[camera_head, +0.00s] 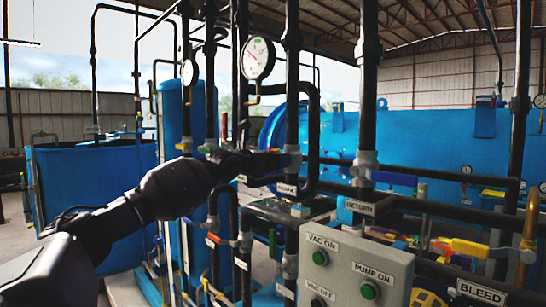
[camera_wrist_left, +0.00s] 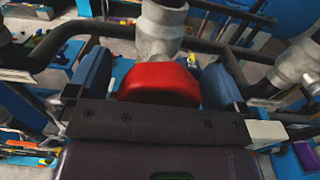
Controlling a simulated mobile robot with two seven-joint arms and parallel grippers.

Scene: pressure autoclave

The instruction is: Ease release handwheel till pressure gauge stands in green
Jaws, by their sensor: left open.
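A red handwheel (camera_wrist_left: 160,83) on a grey valve body (camera_wrist_left: 162,25) fills the middle of the left wrist view. My left gripper (camera_wrist_left: 156,80) is open, with one blue finger on each side of the red wheel. I cannot tell whether the fingers touch it. In the head view my left gripper (camera_head: 285,158) reaches in among the black pipes, and the red wheel is not distinguishable there. A round white pressure gauge (camera_head: 257,58) sits above the gripper; its needle and coloured bands are too small to read surely. My right gripper is not in view.
A grey control box (camera_head: 355,265) with green buttons stands at front right. Black vertical pipes (camera_head: 368,90) crowd the gripper. A yellow handwheel (camera_head: 430,298) and a BLEED label (camera_head: 481,292) are at lower right. A blue tank (camera_head: 425,145) lies behind.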

